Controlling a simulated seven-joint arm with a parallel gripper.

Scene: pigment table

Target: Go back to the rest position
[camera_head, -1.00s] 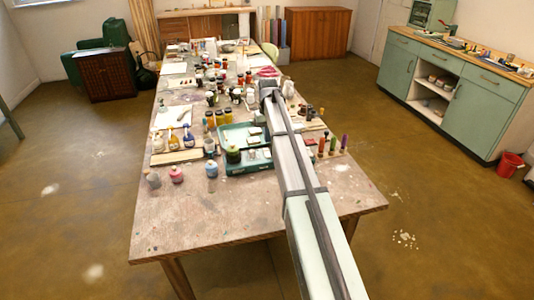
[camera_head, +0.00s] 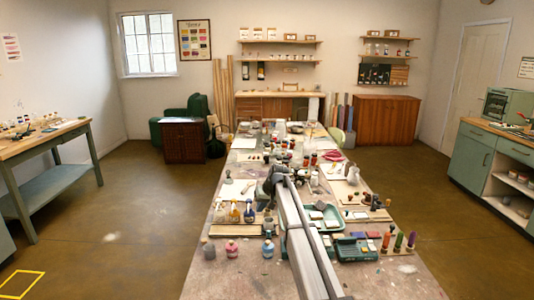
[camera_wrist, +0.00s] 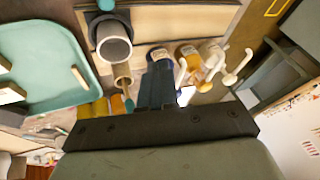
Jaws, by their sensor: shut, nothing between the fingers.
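My gripper (camera_wrist: 158,72) shows at the centre of the wrist view, its dark fingers together with nothing seen between them. In the head view my gripper (camera_head: 270,184) is small and partly hidden by my arm, which reaches forward over the long table (camera_head: 205,282). The gripper is over the middle of the table, near the squeeze bottles (camera_head: 249,212). In the wrist view amber and white bottles (camera_wrist: 188,60) stand beyond the fingers. I cannot tell the gap between the fingers and the bottles.
A pale green tray (camera_head: 325,212) and a dark green tray (camera_head: 352,250) lie right of my arm; the pale one also shows in the wrist view (camera_wrist: 62,88). Small jars (camera_head: 232,248) line the near left. Coloured sticks (camera_head: 398,242) stand at right. Jars crowd the far table.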

